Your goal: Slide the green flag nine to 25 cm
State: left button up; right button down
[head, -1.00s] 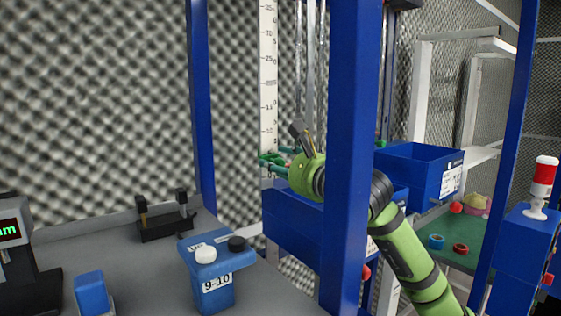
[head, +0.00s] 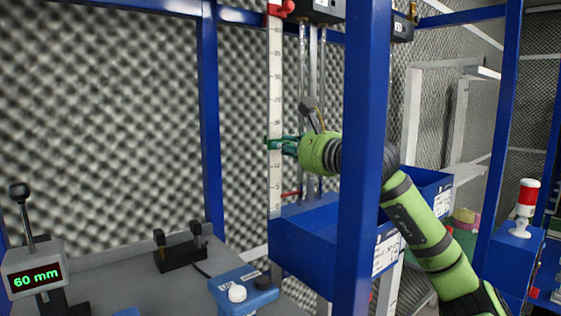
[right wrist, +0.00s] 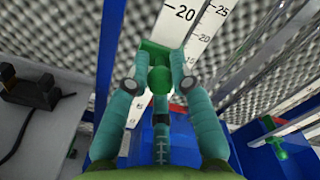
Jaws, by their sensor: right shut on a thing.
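The green flag (head: 271,143) sits at the edge of a tall white scale strip (head: 275,85) in the head view, partway up it. My right gripper (head: 286,145) is shut on it, fingers pointing left. In the right wrist view, the flag's green plate (right wrist: 156,53) and round green knob (right wrist: 160,82) lie between the teal fingers. The plate overlaps the white strip a little below its printed 20 (right wrist: 180,13). The exact reading under the flag's edge cannot be read. My left gripper is not in view.
A red flag (head: 282,8) is at the strip's top and a small red pointer (head: 291,195) is lower down. A blue post (head: 364,160) stands in front of my right arm. Blue bins (head: 305,240) sit below. A grey bench (head: 130,275) is at the left.

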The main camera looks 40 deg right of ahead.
notch_tip(320, 180, up, 8)
jog(key=p, duration=0.5)
jog(key=shift+d, duration=0.1)
jog(key=shift+r+p, duration=0.4)
jog(key=shift+r, duration=0.1)
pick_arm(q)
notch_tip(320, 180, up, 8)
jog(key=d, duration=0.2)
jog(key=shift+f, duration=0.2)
pick_arm(e)
jog(key=shift+s+r, duration=0.1)
jog(key=shift+r, duration=0.1)
jog(key=c, duration=1.1)
grip_release()
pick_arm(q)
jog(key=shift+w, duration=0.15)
pick_arm(e)
jog(key=shift+o, duration=0.2)
